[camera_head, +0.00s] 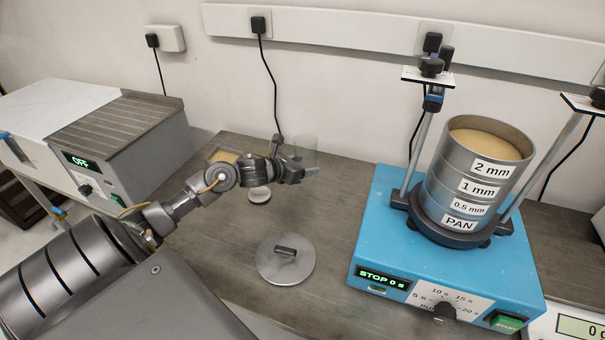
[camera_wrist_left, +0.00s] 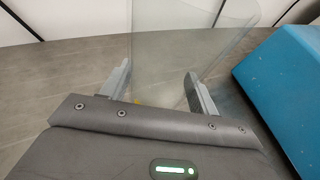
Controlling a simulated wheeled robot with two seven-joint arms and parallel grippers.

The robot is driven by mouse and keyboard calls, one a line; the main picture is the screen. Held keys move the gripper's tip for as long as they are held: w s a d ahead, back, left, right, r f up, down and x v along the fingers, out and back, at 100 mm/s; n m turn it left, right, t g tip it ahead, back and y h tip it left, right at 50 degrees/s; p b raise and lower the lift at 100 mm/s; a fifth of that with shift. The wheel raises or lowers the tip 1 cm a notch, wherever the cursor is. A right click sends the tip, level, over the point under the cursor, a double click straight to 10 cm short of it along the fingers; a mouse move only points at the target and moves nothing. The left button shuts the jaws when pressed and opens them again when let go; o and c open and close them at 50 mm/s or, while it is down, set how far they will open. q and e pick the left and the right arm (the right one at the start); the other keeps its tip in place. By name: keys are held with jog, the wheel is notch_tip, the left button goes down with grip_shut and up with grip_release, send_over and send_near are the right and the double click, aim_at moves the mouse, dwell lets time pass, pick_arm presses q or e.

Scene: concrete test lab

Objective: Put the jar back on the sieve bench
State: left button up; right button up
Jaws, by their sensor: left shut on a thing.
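The jar (camera_head: 305,146) is clear glass and looks empty. It is upright at the back of the brown sieve bench (camera_head: 335,215), left of the blue shaker. My left gripper (camera_head: 309,171) is shut on the jar, low on its side. In the left wrist view the jar (camera_wrist_left: 185,45) shows between the two fingers of the gripper (camera_wrist_left: 158,82). I cannot tell whether the jar's base touches the bench. My right gripper is not in view.
The blue shaker (camera_head: 395,255) carries a sieve stack (camera_head: 455,185) filled with sand-coloured grains. A tray of sandy material (camera_head: 222,156) is behind my arm. A grey OFF unit (camera_head: 130,150) stands left.

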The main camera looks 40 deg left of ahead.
pick_arm(q)
jog(key=f, duration=0.3)
jog(key=shift+w+a+p, duration=0.1)
jog(key=shift+a+p, duration=0.1)
jog(key=shift+p, duration=0.1)
jog(key=shift+f, duration=0.25)
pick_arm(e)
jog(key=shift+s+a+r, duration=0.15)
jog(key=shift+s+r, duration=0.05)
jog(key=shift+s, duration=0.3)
pick_arm(q)
jog(key=shift+f, duration=0.15)
jog(key=o, duration=1.3)
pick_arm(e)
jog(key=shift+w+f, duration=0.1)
